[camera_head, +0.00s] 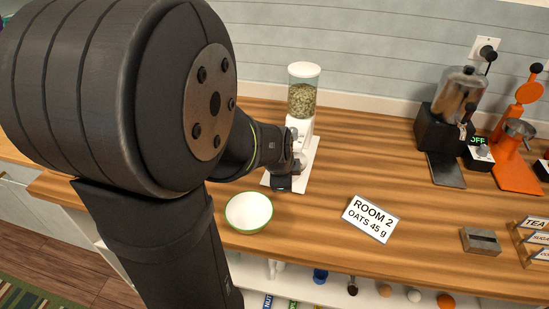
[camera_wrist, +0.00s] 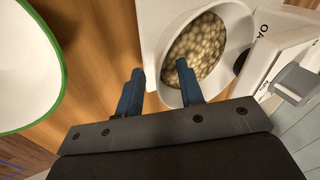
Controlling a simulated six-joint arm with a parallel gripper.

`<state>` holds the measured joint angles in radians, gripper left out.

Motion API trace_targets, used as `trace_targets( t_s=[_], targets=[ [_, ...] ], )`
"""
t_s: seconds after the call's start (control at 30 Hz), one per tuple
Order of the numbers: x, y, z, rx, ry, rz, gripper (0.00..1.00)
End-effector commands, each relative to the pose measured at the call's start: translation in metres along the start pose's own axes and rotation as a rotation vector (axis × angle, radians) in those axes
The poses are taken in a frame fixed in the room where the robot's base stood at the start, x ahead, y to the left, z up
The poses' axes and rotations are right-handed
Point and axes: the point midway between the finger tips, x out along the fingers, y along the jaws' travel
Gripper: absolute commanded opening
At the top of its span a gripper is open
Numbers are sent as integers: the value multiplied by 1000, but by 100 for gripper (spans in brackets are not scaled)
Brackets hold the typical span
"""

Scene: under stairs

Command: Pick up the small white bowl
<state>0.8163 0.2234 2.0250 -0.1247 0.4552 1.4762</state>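A small white bowl (camera_wrist: 172,97) holding oats stands on the white base of the oat dispenser (camera_head: 302,92) in the wrist view. In the head view it is mostly hidden by my gripper (camera_head: 288,176). In the wrist view my gripper (camera_wrist: 160,66) is open. One blue finger is outside the bowl's near-left wall and the other reaches over its rim in front of the oats. The wall lies between the fingers, and I cannot tell whether either touches it. A larger white bowl with a green rim (camera_head: 249,212) stands apart on the wooden counter.
The green-rimmed bowl (camera_wrist: 25,70) is close on the left in the wrist view. A sign reading "ROOM 2 OATS 45 g" (camera_head: 370,218) lies right of the dispenser. A grinder (camera_head: 455,105) and an orange machine (camera_head: 515,150) stand farther right.

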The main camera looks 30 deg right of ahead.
Motion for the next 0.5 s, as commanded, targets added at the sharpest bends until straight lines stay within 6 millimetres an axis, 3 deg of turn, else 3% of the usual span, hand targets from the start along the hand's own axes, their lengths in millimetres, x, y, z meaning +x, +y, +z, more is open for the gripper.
trace_targets(
  t_s=[0.23, 0.4, 0.5],
  targets=[
    [1, 0, 0, 0, 0, -1, 33],
    [0, 0, 0, 0, 0, -1, 0],
    [0, 0, 0, 0, 0, -1, 0]
  ],
)
